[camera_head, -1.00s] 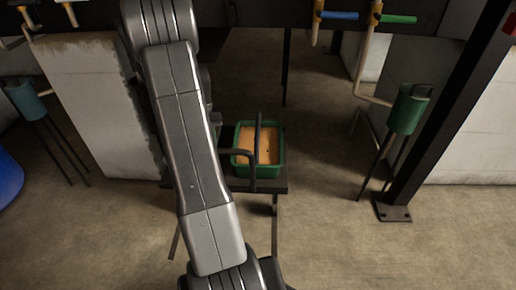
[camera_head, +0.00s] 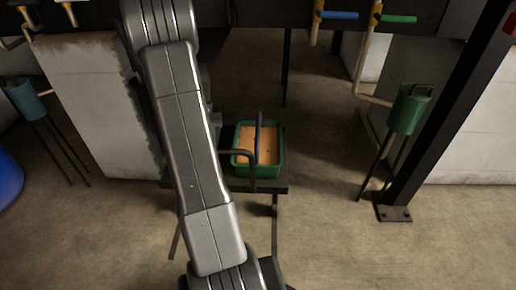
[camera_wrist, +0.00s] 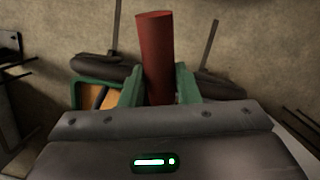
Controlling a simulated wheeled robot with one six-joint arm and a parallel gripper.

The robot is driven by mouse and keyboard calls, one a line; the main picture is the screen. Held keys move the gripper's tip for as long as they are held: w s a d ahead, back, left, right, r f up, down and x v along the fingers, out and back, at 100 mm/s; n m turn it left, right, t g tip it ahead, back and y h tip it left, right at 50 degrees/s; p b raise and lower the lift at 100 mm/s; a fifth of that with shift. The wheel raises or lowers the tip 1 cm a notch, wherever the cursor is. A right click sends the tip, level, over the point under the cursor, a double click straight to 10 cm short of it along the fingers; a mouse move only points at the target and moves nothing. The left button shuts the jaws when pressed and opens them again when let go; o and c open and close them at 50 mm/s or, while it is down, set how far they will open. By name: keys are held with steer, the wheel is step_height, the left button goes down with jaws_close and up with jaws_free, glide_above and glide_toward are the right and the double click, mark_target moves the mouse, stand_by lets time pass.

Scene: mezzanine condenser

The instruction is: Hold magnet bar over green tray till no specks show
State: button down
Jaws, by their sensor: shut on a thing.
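The green tray (camera_head: 280,168) stands on a small dark stand, with an orange-tan layer (camera_head: 246,142) inside. A few tiny dark specks seem to show on that layer; the picture is too small to count them. A dark bent bar (camera_head: 259,130) crosses above the tray. In the wrist view, the tray (camera_wrist: 84,83) shows partly, at left behind my fingers. My gripper (camera_wrist: 158,90) is shut on the red magnet bar (camera_wrist: 154,45), a round red cylinder between two green fingers. In the head view my arm hides the gripper and magnet bar.
A dark stand (camera_head: 275,187) carries the tray. A green can-like vessel (camera_head: 408,112) on thin legs and a dark post (camera_head: 440,110) stand to the right. Another vessel (camera_head: 25,99) and a blue drum (camera_head: 8,180) are at left. Floor at lower right is clear.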

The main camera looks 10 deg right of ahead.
stand_by(0.5)
steer(key=s+p+v, duration=0.2)
steer(key=p+v, duration=0.8)
steer(key=v, duration=0.2)
steer(key=shift+s+r+p, duration=0.25)
steer(key=shift+r+p, duration=0.05)
steer(key=shift+r, duration=0.4)
steer(key=shift+f+p, duration=0.1)
steer(key=shift+p, duration=0.35)
